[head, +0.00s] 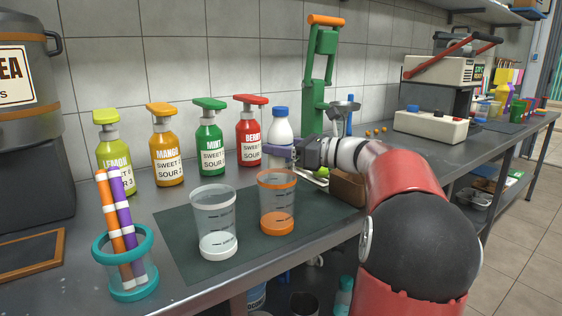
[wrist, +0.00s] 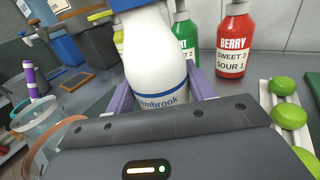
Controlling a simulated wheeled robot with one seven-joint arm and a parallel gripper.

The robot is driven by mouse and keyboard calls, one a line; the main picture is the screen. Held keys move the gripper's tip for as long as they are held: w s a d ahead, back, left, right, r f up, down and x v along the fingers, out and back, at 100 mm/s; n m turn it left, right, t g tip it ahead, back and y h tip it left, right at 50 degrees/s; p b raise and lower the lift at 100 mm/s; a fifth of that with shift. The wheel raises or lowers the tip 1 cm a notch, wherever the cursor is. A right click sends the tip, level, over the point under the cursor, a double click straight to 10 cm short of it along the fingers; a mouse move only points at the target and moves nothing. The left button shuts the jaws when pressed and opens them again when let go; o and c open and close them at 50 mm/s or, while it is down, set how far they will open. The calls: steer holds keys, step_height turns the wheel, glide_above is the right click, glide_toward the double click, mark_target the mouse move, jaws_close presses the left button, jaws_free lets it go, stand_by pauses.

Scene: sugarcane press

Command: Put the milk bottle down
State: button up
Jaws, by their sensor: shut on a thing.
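The milk bottle (head: 281,130) is white with a blue cap and a blue label line. My gripper (head: 283,153) is shut on it, and the bottle is upright, just right of the red berry bottle in the head view. In the wrist view the bottle (wrist: 155,62) stands between the purple fingers of my gripper (wrist: 165,92). The bottle's base is hidden behind the gripper, so I cannot tell whether it touches the counter.
Lemon (head: 114,150), mango (head: 165,145), mint (head: 209,138) and berry (head: 249,130) bottles line the wall. Two cups (head: 214,222) (head: 277,200) stand on the dark mat (head: 180,235). A green press (head: 318,75) stands behind. Green limes (wrist: 288,117) lie in a white tray.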

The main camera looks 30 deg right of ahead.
mark_target(281, 159)
steer(key=shift+f, duration=1.6)
steer(key=shift+f, duration=0.1)
steer(key=o, duration=1.2)
steer(key=shift+f, duration=0.1)
steer(key=shift+o, duration=0.2)
